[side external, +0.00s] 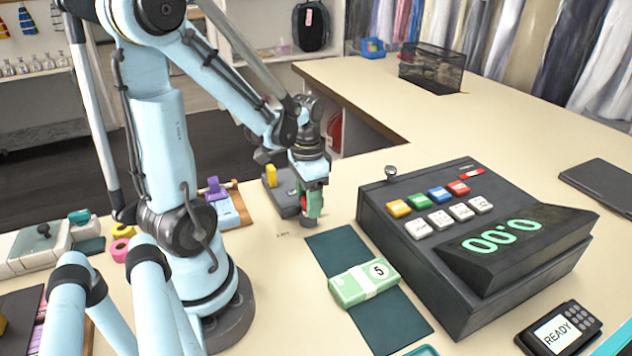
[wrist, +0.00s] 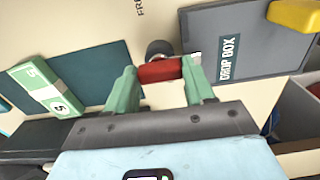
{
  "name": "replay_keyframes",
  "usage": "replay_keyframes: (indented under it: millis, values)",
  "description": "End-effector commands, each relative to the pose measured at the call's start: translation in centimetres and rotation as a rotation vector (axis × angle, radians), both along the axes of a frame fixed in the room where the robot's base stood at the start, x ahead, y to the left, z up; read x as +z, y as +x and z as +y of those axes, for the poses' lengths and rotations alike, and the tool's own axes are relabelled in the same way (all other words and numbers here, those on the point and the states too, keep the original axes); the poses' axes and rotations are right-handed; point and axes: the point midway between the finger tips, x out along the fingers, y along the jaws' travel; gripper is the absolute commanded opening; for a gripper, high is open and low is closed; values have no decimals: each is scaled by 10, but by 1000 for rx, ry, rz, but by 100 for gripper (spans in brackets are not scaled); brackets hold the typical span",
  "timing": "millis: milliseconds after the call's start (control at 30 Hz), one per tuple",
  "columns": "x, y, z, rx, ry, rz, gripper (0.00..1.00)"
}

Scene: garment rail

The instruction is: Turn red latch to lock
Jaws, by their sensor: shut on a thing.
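The red latch (wrist: 160,71) shows in the wrist view as a red bar between the two green fingers of my gripper (wrist: 161,68). It lies beside a dark round knob (wrist: 158,49). In the side external view my gripper (side external: 310,203) points down at the counter, shut on the latch, and a dark round base (side external: 297,220) shows under it. Little of the red shows there, as the fingers hide most of it. Printed letters reading "FRE" show on the counter in the wrist view, cut off by the frame's top edge.
A grey drop box (wrist: 222,40) with a yellow part (wrist: 294,15) is close to the right finger in the wrist view. A dark green mat (side external: 390,322) bears banded notes (side external: 364,284). A dark cash register (side external: 470,255) stands to the right. The counter behind it is mostly clear.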

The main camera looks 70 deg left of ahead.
Motion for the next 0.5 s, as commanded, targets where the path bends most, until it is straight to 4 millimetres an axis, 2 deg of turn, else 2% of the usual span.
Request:
replay_keyframes:
  millis: [200,233,367,500]
  values:
    - [0,0,0,-4,0,1,23]
    - [0,0,0,-3,0,1,58]
    - [0,0,0,-2,0,1,78]
    - [0,0,0,-1,0,1,79]
